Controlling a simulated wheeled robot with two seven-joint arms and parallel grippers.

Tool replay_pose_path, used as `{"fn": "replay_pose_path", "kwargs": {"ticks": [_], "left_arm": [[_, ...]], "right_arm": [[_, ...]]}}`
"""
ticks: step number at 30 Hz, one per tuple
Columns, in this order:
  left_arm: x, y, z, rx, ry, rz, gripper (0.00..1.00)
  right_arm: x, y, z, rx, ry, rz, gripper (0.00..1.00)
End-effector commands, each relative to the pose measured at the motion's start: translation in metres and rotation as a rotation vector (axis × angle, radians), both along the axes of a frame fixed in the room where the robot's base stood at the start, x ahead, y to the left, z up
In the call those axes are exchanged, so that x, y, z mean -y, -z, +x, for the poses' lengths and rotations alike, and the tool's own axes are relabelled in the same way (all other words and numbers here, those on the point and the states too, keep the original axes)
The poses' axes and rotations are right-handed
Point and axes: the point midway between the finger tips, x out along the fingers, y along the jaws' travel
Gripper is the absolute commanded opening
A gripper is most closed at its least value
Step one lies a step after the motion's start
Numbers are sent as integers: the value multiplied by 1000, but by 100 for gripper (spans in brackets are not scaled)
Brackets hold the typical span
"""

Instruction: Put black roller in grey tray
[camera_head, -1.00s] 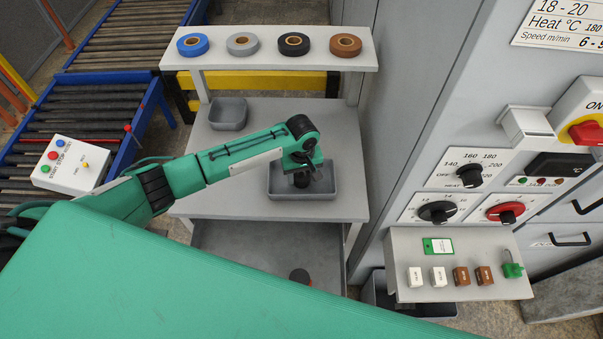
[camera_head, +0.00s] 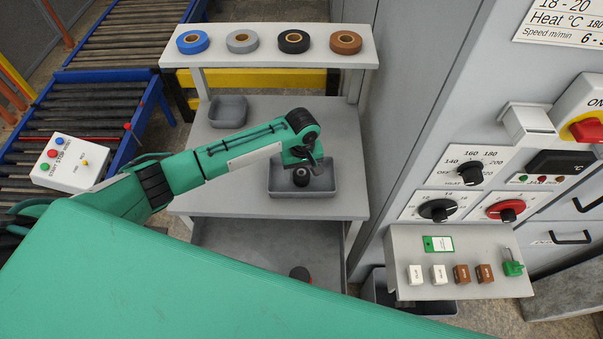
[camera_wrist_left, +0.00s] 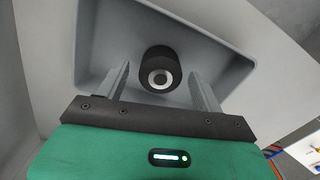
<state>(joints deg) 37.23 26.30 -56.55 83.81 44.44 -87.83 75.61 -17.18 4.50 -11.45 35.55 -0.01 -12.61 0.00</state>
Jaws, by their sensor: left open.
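The black roller (camera_head: 301,177) stands upright inside the grey tray (camera_head: 330,194) on the table, and its pale centre hole faces up. In the left wrist view the roller (camera_wrist_left: 158,70) sits on the floor of the tray (camera_wrist_left: 235,72), apart from its walls. My left gripper (camera_head: 303,163) is just above the roller. In the left wrist view its fingers (camera_wrist_left: 160,92) are spread on either side, open and empty, with a gap to the roller. My right gripper is out of view.
A smaller grey bin (camera_head: 228,113) stands at the table's back left. A shelf (camera_head: 270,58) above holds several tape rolls. A control panel and a small side shelf (camera_head: 455,262) stand at right. A dark round object (camera_head: 300,273) is on the lower level.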

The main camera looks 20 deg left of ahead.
Motion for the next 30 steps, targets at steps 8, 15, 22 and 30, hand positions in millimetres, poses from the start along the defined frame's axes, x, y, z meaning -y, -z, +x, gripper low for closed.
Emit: {"fn": "replay_pose_path", "kwargs": {"ticks": [8, 15, 22, 30], "left_arm": [[0, -59, 1, 5, 0, -3, 68], [0, -95, 1, 2, 0, -1, 68], [-1, -105, 0, 1, -1, 1, 68], [0, -104, 0, 1, -1, 1, 68]], "right_arm": [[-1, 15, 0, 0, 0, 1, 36], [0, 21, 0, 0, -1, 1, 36], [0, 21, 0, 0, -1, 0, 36], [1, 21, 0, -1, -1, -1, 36]]}}
